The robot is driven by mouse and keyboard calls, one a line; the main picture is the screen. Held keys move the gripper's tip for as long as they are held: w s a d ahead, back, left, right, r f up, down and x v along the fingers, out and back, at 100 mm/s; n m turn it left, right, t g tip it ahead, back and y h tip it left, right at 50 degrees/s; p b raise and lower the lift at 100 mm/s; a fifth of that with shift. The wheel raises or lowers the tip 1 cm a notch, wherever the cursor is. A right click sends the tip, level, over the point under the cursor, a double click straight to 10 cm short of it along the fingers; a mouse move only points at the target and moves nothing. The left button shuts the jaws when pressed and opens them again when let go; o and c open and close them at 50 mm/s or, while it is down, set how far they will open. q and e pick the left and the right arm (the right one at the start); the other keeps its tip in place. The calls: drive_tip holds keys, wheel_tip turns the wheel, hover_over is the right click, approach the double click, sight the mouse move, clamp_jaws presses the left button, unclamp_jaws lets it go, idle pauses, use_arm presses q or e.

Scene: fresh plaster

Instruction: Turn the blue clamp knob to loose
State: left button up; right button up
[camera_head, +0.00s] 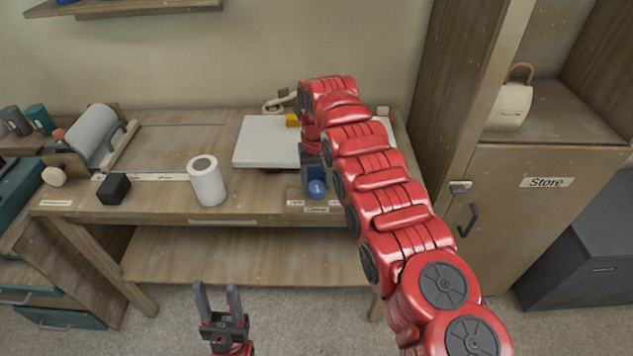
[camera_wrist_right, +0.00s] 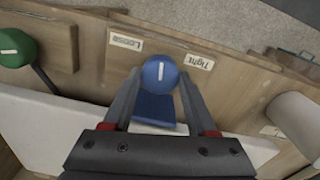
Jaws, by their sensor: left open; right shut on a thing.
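The blue clamp knob (camera_head: 317,189) is a round ball at the front edge of the workbench, below my right arm. In the right wrist view the blue knob (camera_wrist_right: 160,68) shows a short white line on its face, pointing between two labels. The "Loose" label (camera_wrist_right: 126,40) is to its left and the "Tight" label (camera_wrist_right: 199,62) to its right. A blue block (camera_wrist_right: 158,108) lies behind the knob. My right gripper (camera_wrist_right: 158,82) has a finger on each side of the knob, shut on it. My left gripper (camera_head: 217,290) is open and empty, low in front of the bench.
A white board (camera_head: 265,142) lies on the bench. A white roll (camera_head: 206,181) and a black block (camera_head: 114,188) stand left of it. A green knob (camera_wrist_right: 14,47) with a white line shows in the right wrist view. A "Store" cabinet (camera_head: 530,215) stands to the right.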

drive_tip(key=n, duration=0.7)
idle(0.6)
drive_tip(key=o, duration=1.4)
drive_tip(key=shift+c, duration=0.2)
